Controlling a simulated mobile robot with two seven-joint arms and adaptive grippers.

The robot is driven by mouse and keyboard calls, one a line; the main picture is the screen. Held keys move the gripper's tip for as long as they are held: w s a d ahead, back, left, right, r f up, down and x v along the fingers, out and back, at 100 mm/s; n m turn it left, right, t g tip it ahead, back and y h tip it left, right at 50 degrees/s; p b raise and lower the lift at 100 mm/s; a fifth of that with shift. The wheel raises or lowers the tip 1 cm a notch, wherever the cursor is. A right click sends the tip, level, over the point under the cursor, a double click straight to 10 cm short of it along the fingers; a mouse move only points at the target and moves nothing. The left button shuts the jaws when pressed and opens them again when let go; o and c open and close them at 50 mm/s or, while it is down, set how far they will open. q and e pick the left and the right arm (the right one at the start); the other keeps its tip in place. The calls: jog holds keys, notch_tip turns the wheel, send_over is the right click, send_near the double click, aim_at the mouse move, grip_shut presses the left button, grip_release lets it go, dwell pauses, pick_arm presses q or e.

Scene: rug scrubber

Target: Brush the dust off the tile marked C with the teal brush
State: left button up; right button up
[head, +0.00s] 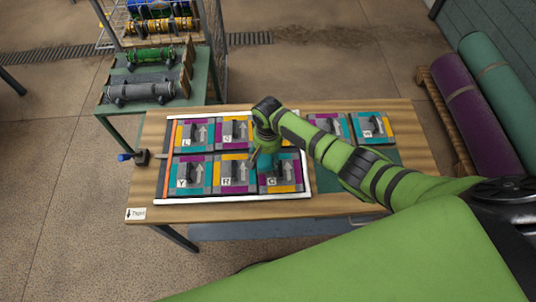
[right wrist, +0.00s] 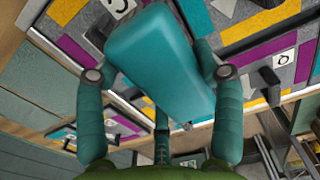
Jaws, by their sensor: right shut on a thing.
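The tile marked C (head: 290,188) lies in the front row of the white-framed panel (head: 240,199), at its right end. It has teal, purple and yellow patches and a dark raised block with an arrow. My right gripper (head: 264,146) is over the back of this tile, shut on the teal brush (right wrist: 160,50). The brush also shows in the head view (head: 262,163), partly covered by the gripper. In the right wrist view it fills the space between the two fingers. I cannot tell whether it touches the tile, and dust is too small to make out. My left gripper is not in view.
Other lettered tiles, such as Y (head: 189,173) and R (head: 232,173), sit beside C. More tiles (head: 372,127) stand right of the panel near a dark green mat (head: 328,181). A blue-knobbed item (head: 125,157) is at the table's left edge. Rolled rugs (head: 468,105) lie at right.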

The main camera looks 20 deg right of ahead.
jog(key=shift+s+r, duration=0.1)
jog(key=shift+r, duration=0.5)
jog(key=o, duration=0.7)
jog(key=shift+f, duration=0.1)
jog(key=c, duration=0.7)
jog(key=shift+r, duration=3.05)
